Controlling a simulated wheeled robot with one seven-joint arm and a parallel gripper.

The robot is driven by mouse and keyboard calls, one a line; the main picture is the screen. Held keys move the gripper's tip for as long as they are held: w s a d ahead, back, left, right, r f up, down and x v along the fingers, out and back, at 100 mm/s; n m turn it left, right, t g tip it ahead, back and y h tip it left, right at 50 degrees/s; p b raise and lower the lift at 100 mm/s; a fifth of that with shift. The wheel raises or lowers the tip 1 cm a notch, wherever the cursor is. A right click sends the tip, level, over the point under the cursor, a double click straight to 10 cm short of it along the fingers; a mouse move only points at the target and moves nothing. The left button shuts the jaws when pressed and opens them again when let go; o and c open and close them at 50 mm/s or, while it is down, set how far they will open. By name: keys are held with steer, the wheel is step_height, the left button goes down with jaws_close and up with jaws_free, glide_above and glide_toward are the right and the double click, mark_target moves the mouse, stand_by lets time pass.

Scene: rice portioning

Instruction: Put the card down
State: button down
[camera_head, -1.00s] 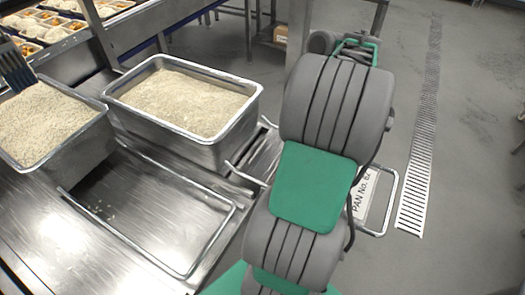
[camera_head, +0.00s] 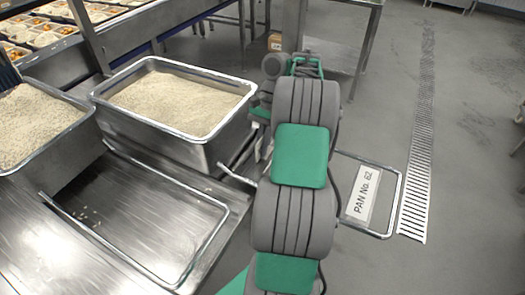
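A white card (camera_head: 364,195) reads "PAN No. 62". It shows within a metal wire loop (camera_head: 397,199) to the right of my arm, over the floor. Whether the card rests on something there is not clear. My arm rises through the middle of the view, and its far end bends down on the left side, beside the rice pan's near right corner. My gripper's fingertips are mostly hidden behind my arm links, so I cannot see whether they are open or hold anything.
A deep metal pan of rice (camera_head: 130,124) stands left of my arm. Another rice pan (camera_head: 75,150) is at the left edge. An empty framed bay (camera_head: 140,215) lies in front on the steel counter. A floor drain (camera_head: 417,170) runs at right.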

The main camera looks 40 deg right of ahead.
steer(key=c, duration=2.1)
jaws_free()
steer(key=shift+f, duration=0.1)
steer(key=o, duration=0.5)
steer(key=p+v, duration=0.3)
steer(key=p, duration=0.1)
steer(key=p+v, duration=0.4)
steer(key=shift+s+a+r, duration=0.1)
steer(key=shift+a+r, duration=0.05)
steer(key=shift+r, duration=0.4)
steer(key=shift+f, duration=0.1)
